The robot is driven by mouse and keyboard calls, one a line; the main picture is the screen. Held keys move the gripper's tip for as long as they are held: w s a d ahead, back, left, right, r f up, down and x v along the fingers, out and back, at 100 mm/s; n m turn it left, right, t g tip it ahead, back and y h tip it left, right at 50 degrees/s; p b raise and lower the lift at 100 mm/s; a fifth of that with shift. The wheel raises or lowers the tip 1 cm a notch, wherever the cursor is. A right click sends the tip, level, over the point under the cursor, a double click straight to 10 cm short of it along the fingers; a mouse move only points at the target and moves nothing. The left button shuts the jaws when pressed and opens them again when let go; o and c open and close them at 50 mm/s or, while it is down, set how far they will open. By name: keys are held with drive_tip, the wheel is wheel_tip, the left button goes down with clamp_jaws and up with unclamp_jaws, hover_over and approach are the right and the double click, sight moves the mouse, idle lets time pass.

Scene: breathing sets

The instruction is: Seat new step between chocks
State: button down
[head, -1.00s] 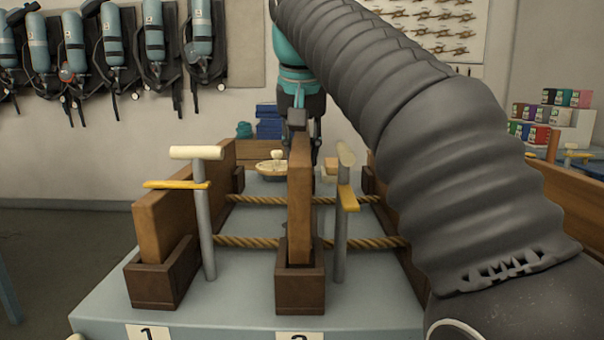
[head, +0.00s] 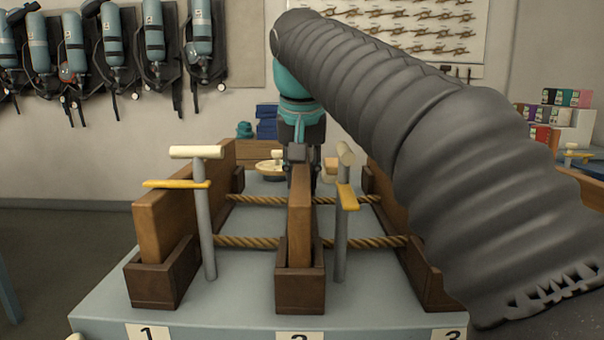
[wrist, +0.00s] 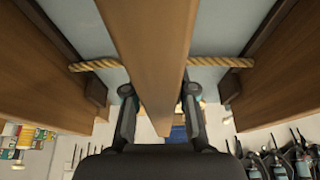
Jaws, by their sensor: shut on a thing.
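A long wooden step (head: 299,225) stands on edge in the middle of the bench, with its near end inside the dark brown chock (head: 300,287) marked 2. My gripper (head: 300,170) is shut on this step toward its far part. In the wrist view, the fingers of my gripper (wrist: 160,98) lie one on each side of the step (wrist: 148,50). Whether the step touches the bottom of its chock is hidden, and its far end is behind my gripper.
A board (head: 165,222) stands in the left chock (head: 163,277); another (head: 382,195) is at right, partly behind my arm. Two ropes (head: 250,242) cross the bench (head: 225,300). Grey posts with pale tops and yellow bars (head: 208,225) stand either side of the middle step.

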drive_tip(key=c, duration=0.9)
unclamp_jaws()
drive_tip(key=shift+c, duration=0.2)
drive_tip(key=v, duration=1.1)
drive_tip(key=shift+s+r, duration=0.25)
drive_tip(key=shift+r, duration=0.3)
